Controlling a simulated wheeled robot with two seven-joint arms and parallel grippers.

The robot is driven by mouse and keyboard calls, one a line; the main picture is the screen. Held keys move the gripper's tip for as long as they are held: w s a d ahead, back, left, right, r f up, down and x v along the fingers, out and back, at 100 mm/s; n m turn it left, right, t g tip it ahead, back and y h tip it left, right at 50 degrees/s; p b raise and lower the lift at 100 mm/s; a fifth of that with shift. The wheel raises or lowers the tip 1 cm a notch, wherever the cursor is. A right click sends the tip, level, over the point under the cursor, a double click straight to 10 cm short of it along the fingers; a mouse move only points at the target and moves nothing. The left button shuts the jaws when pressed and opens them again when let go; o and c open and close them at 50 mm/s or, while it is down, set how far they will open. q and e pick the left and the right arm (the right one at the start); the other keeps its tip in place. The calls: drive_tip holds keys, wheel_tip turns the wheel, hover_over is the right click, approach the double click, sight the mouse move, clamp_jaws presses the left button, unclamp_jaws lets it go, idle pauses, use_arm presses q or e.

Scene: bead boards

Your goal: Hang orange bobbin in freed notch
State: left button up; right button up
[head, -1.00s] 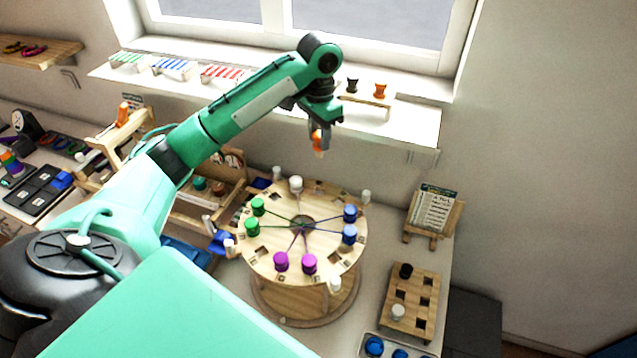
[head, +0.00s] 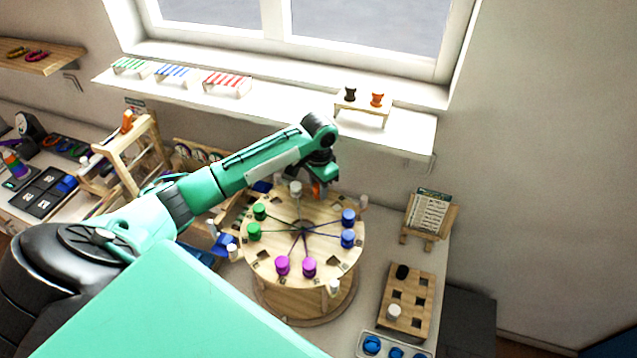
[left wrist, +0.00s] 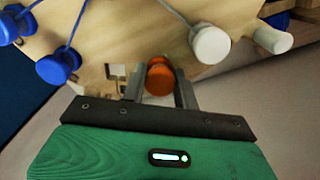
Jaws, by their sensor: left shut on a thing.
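My left gripper (head: 319,186) is shut on the orange bobbin (left wrist: 160,78). It holds the bobbin at the far right rim of the round wooden board (head: 283,238), between a white bobbin (head: 295,188) and a blue bobbin (head: 348,216). In the left wrist view the bobbin sits between the two fingers, with a square notch (left wrist: 115,71) in the board just left of them. I cannot tell whether the bobbin touches the board. Green bobbins (head: 254,231) and purple bobbins (head: 309,268) hang on threads from the centre. My right gripper is not in view.
A wooden block with square holes (head: 413,292) holds a black and a white bobbin at right. A note stand (head: 432,212) is behind it. A white peg (head: 334,287) stands at the board's front rim. The window sill (head: 290,105) and its small shelf lie beyond the arm.

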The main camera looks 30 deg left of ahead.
sight(318, 185)
use_arm(q)
drive_tip(key=shift+f, duration=0.2)
drive_tip(key=o, duration=1)
drive_tip(key=shift+r, duration=0.1)
drive_tip(key=shift+r+b, duration=2.45)
drive_tip(key=shift+r, duration=3.65)
drive_tip(key=shift+f, duration=0.1)
